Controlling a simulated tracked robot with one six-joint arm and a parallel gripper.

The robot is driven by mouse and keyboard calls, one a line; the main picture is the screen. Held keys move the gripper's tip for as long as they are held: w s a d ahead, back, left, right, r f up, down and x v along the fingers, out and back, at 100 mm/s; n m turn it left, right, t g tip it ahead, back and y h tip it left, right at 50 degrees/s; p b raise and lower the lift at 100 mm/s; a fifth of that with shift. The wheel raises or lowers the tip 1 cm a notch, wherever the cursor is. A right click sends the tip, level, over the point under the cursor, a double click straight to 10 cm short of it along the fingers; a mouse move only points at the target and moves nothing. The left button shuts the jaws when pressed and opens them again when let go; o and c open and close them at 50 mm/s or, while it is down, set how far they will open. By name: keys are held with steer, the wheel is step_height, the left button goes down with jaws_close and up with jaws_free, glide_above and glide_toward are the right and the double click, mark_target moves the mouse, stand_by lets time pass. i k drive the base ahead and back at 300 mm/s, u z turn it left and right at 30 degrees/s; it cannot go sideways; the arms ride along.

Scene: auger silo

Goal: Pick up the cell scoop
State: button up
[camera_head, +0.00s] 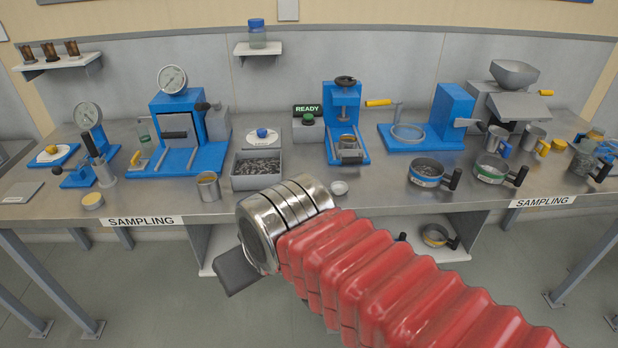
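I cannot tell for sure which thing is the cell scoop. A small silver bowl-like piece (339,188) lies at the bench's front edge, just right of my wrist. A small yellow-handled tool (141,164) lies on the left blue base. My gripper (232,271) shows as a dark grey piece beyond the metal wrist, in front of and below the bench edge. It seems to touch nothing. Its fingertips are not clear enough to show whether it is open or shut.
The steel bench (300,208) holds a grey bin of dark pellets (258,180), a metal cup (208,187), a central blue press (340,100), and two sieve pans (428,174) (492,170). A lower shelf (450,252) sits under the bench. The floor in front is clear.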

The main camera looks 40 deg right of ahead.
mark_target(339, 188)
steer(key=z, duration=0.25)
steer(key=i, duration=1.3)
steer(key=z, duration=0.35)
